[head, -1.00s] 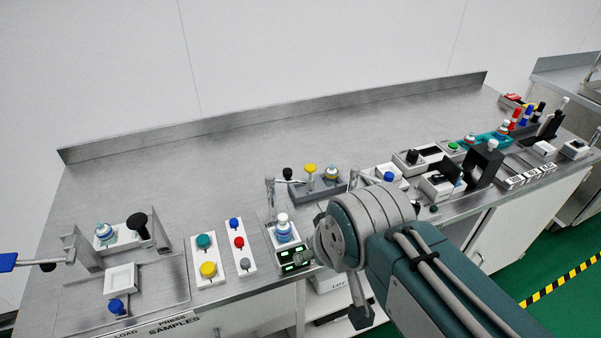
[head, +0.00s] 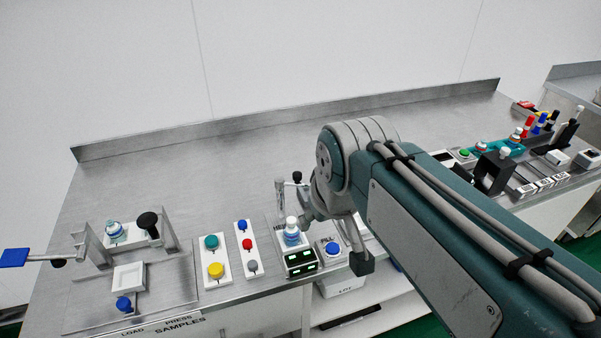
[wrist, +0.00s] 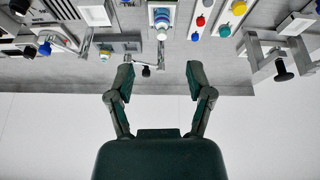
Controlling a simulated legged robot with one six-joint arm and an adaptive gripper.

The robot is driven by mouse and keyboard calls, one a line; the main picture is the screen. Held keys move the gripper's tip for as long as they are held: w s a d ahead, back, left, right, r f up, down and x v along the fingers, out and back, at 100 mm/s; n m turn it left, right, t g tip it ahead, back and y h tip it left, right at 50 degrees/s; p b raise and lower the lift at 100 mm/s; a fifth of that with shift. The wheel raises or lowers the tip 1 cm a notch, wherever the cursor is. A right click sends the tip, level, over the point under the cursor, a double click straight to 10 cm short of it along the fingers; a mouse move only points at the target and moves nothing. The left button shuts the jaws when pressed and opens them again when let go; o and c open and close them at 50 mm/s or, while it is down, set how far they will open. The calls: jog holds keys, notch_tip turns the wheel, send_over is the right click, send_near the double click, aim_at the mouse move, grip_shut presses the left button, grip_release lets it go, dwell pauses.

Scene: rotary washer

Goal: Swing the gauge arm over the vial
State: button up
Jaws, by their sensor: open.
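The vial (head: 291,236), with a white cap and a blue-and-white label, stands upright in a station with a lit green display; it also shows in the wrist view (wrist: 161,19). Behind it stands a metal post (head: 280,196), which I take to carry the gauge arm. In the wrist view the gauge arm (wrist: 160,66) runs sideways from the post to a black knob (wrist: 146,71), clear of the vial. My gripper (wrist: 160,78) is open, and the knob appears between its fingers, touching neither.
Left are button panels (head: 246,248) and a press fixture (head: 128,277) with a blue-handled lever (head: 15,257). A box with a blue button (head: 332,248) sits right of the vial station. The back of the bench is clear.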

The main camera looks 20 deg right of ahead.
jog(key=w+d+r+n+g, duration=0.2)
jog(key=w+r, duration=0.1)
jog(key=w, duration=1)
jog(key=n+g, duration=0.1)
jog(key=g, duration=0.2)
send_near(297, 173)
notch_tip(297, 173, down, 10)
jog(key=shift+s+r, duration=0.15)
jog(key=shift+r, duration=0.05)
grip_shut()
